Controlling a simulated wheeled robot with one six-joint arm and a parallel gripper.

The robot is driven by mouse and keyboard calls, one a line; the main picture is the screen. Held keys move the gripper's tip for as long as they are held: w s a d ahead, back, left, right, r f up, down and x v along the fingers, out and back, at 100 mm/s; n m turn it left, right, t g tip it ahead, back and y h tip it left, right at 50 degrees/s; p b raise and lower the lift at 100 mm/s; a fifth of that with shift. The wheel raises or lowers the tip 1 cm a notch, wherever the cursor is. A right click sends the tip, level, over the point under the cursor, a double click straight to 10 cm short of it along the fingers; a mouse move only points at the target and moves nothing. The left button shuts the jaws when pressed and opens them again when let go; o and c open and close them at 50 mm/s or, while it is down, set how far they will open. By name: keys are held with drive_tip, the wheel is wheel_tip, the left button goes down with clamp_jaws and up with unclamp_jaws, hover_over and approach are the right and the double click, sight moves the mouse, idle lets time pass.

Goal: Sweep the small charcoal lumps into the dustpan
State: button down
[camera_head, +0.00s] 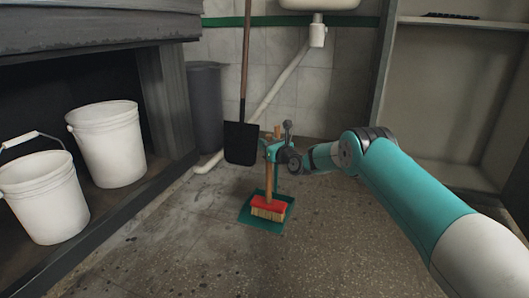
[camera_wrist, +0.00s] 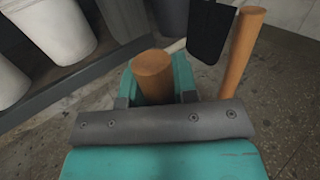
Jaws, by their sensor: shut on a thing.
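My gripper (camera_head: 268,148) is shut on the upright wooden handle of a brush (camera_head: 268,205). The brush has a red head and tan bristles pointing down. The teal dustpan (camera_head: 245,214) lies on the floor, and the brush head overlaps it in the head view; I cannot tell whether they touch. In the wrist view the brush handle's round end (camera_wrist: 153,68) shows between my jaws. A second wooden handle, apparently the dustpan's (camera_wrist: 241,52), stands to its right. Small dark specks dot the floor, but I cannot tell charcoal lumps from stains. The pan's inside is partly hidden by the brush.
Two white buckets (camera_head: 106,145) stand on a low ledge at left. A black shovel (camera_head: 241,143) leans upright behind my gripper, near a grey bin (camera_head: 205,105) and a white drain pipe (camera_head: 274,91). A shelf unit (camera_head: 435,95) is at right. The front floor is open.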

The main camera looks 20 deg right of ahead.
wheel_tip(320, 180, up, 7)
drive_tip(key=p, duration=0.6)
drive_tip(key=shift+f, duration=0.15)
drive_tip(key=shift+w+d, duration=0.1)
